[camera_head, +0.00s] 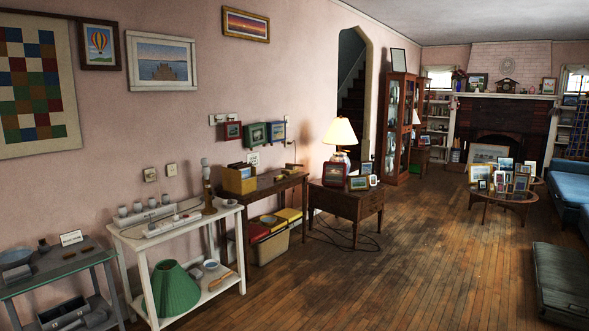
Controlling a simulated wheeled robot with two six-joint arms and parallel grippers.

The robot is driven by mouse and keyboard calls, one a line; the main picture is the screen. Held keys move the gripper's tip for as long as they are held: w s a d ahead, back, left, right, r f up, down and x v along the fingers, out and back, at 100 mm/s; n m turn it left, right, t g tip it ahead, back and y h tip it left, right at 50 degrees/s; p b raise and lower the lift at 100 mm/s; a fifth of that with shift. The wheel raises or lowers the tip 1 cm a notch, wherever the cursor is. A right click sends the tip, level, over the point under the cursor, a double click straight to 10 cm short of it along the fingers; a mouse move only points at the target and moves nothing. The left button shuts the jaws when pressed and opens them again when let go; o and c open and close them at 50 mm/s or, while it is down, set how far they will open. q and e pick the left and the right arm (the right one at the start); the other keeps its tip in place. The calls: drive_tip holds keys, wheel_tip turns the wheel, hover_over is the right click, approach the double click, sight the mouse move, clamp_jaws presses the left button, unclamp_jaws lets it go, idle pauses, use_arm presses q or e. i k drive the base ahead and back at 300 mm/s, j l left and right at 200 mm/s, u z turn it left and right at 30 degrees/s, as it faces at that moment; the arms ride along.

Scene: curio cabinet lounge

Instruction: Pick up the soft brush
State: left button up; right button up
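I cannot clearly make out a soft brush in the head view. A thin tan stick-like item (220,281) lies on the lower shelf of the white table (197,228), to the right of a green lampshade; it is too small to tell what it is. Small dark items (86,245) lie on the grey table (48,277) at the far left, and small yellow items (280,174) lie on the brown table (268,186); these are also too small to name surely. Neither of my grippers is in view.
The green lampshade (173,290) stands on the white table's lower shelf. A side table (346,201) carries a lit lamp (340,137) and frames. An oval table (506,196) holds several frames. A dark green case (562,277) is at right. The wooden floor (410,260) between is clear.

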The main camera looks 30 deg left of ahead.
sight(288, 166)
drive_tip(key=i+j+u, duration=0.35)
drive_tip(key=i, duration=0.4)
drive_tip(key=i+u, duration=0.3)
drive_tip(key=i, duration=4.25)
